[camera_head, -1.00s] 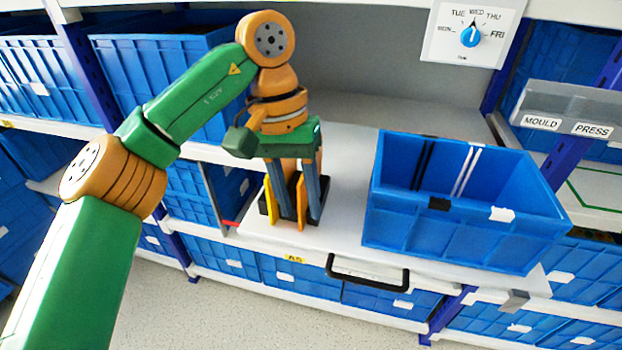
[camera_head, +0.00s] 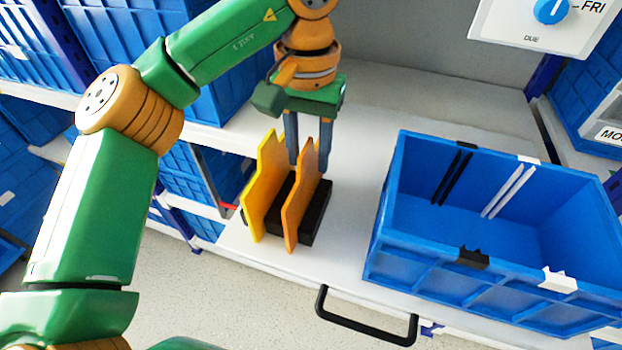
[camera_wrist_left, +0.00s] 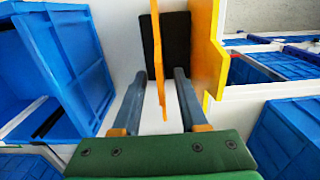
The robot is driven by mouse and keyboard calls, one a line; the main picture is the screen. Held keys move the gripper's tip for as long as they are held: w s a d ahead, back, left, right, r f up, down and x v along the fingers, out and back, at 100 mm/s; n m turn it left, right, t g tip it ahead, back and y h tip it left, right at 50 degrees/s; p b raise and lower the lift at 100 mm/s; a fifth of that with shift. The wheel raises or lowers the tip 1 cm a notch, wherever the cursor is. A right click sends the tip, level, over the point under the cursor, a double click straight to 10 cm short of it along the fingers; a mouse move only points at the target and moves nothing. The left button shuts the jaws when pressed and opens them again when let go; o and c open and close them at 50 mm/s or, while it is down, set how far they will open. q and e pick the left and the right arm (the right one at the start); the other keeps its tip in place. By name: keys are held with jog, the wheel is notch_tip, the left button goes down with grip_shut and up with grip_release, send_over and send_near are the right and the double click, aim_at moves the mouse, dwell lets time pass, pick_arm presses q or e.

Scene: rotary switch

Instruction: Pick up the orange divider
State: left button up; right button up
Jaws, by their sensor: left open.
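The orange divider (camera_head: 301,200) stands upright in a black holder (camera_head: 316,212) on the white shelf surface. In the left wrist view the orange divider (camera_wrist_left: 157,60) shows edge-on between my two fingers, with a gap on each side. A yellow divider (camera_head: 264,188) stands beside it in the same holder; it also shows at the right of the wrist view (camera_wrist_left: 209,50). My left gripper (camera_head: 309,162) is open, pointing down at the orange divider's upper part. The orange divider hides part of the fingers in the head view. My right gripper is not in view.
An open blue crate (camera_head: 415,270) with black and white slot strips stands to the right. A dial panel (camera_head: 545,22) is at the upper right. A black handle (camera_head: 365,325) is at the shelf's front edge. Bare white surface lies between holder and crate.

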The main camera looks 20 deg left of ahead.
aim_at(306, 179)
pick_arm(q)
jog(key=f, duration=0.2)
jog(key=s+f+p, duration=0.1)
jog(key=f, duration=0.1)
jog(key=shift+s+a+f, duration=0.1)
jog(key=shift+s, duration=0.1)
jog(key=shift+w+f, duration=0.3)
jog(key=shift+f, duration=0.1)
jog(key=shift+s+r, duration=0.1)
grip_shut()
dwell(0.7)
